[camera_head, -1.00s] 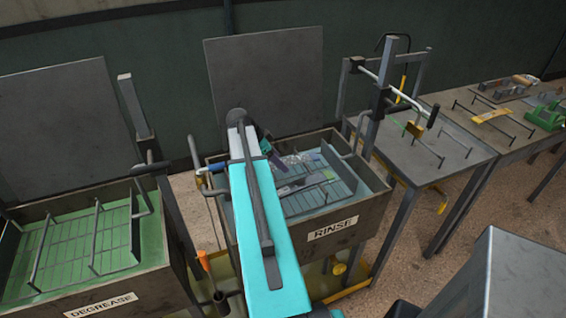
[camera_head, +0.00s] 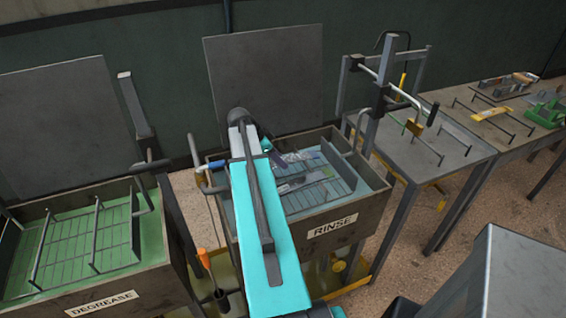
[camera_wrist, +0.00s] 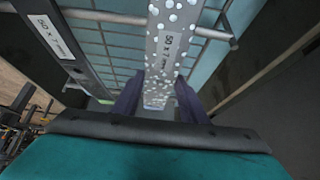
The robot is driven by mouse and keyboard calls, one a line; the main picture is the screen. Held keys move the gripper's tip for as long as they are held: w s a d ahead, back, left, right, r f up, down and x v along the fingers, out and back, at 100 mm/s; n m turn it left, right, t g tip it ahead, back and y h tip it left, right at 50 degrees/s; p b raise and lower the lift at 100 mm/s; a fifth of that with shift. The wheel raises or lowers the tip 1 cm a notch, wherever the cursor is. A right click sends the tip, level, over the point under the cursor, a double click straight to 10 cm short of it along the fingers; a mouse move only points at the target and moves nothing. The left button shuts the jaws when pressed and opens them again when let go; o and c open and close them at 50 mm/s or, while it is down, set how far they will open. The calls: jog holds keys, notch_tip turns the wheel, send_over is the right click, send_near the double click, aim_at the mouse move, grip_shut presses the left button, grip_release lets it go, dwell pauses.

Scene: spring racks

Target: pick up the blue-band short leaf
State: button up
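In the wrist view, a grey flat leaf with pale dots (camera_wrist: 171,20) and a label reading about "50 x 7 mm" runs between the fingers of my gripper (camera_wrist: 158,88). A finger lies on each side of it. Whether they press on it I cannot tell. A second, darker leaf (camera_wrist: 62,50) with a similar label lies to the left. No blue band can be made out on either. In the head view, leaves (camera_head: 303,181) lie in the rinse tank (camera_head: 368,212), and my arm hides most of the gripper (camera_head: 267,147).
The rinse tank holds a wire rack with raised bars (camera_head: 337,166), and its walls rise close by. The degrease tank (camera_head: 150,255) stands to the left. A table with a frame (camera_head: 450,150) and a bench with parts (camera_head: 520,125) are on the right.

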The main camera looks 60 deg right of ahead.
jog(key=shift+c, duration=0.9)
jog(key=shift+r, duration=0.15)
jog(key=shift+r+b, duration=0.95)
jog(key=shift+r, duration=0.55)
jog(key=s+a+b, duration=0.1)
jog(key=s+a, duration=0.1)
jog(key=s, duration=0.1)
jog(key=s+a+r+b, duration=0.1)
jog(key=s+a+b, duration=0.1)
jog(key=s+a, duration=0.1)
jog(key=s+a+b, duration=0.1)
jog(key=s+a, duration=0.1)
jog(key=s, duration=0.3)
jog(key=shift+s+a+r, duration=0.15)
jog(key=shift+s+a, duration=0.05)
jog(key=shift+s, duration=0.05)
jog(key=shift+b, duration=0.85)
jog(key=shift+b, duration=0.4)
jog(key=s+b, duration=0.1)
jog(key=b, duration=0.2)
jog(key=shift+a+b, duration=0.25)
jog(key=shift+b, duration=0.05)
jog(key=shift+s+a+b, duration=0.2)
jog(key=shift+s+b, duration=0.05)
jog(key=shift+b, duration=0.7)
jog(key=shift+s+a+r+b, duration=0.2)
jog(key=shift+s+r+b, duration=0.05)
jog(key=shift+b, duration=0.45)
